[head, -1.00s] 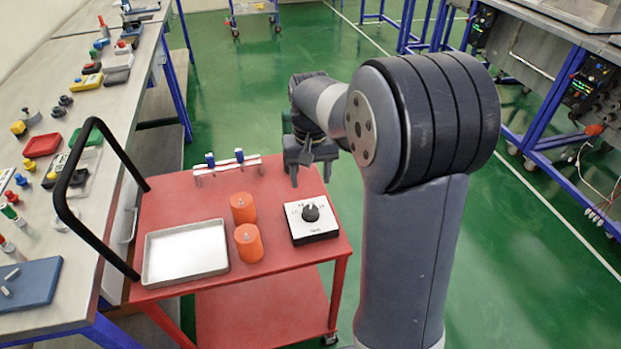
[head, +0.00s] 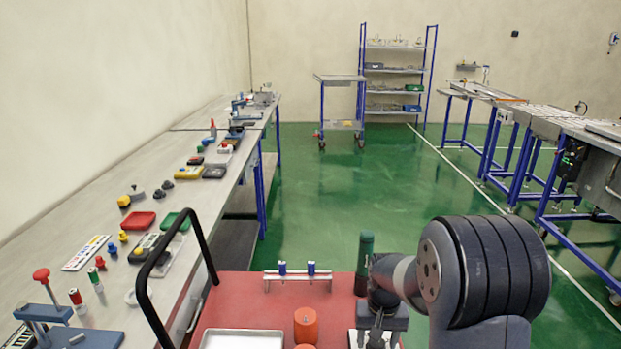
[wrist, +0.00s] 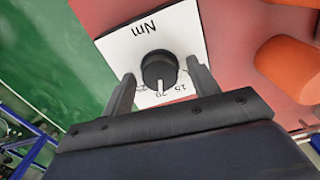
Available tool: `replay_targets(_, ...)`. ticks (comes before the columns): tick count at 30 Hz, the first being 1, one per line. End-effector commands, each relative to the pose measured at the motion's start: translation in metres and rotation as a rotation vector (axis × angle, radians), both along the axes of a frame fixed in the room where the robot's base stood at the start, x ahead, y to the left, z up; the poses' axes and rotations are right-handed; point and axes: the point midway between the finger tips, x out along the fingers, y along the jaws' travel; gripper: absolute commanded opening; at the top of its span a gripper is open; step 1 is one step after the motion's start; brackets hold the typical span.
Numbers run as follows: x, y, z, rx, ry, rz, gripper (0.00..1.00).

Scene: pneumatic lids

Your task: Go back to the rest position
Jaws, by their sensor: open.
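My gripper (wrist: 161,95) is open in the wrist view, its two fingers pointing toward a white dial box marked Nm (wrist: 187,33) with a black knob (wrist: 159,68). The knob appears between the fingertips in that view; I cannot tell the gap in height. Nothing is held. In the head view my gripper (head: 374,340) is at the bottom edge, over the right part of the red cart (head: 232,292), with its fingertips cut off or hidden. The dial box (head: 353,338) shows only partly behind it.
On the cart are a metal tray (head: 242,341), orange cylinders (head: 305,326) and a small rack with blue pieces (head: 297,276). The cart's black handle (head: 207,246) rises at left, beside a long cluttered bench (head: 100,208). Green floor (head: 315,203) is open beyond.

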Motion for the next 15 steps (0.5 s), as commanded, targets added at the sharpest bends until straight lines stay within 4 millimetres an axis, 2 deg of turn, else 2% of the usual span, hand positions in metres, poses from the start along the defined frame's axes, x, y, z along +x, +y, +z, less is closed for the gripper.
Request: replay_targets(15,0.0008,0.0,0.0055,0.0,-0.003,0.007,0.57)
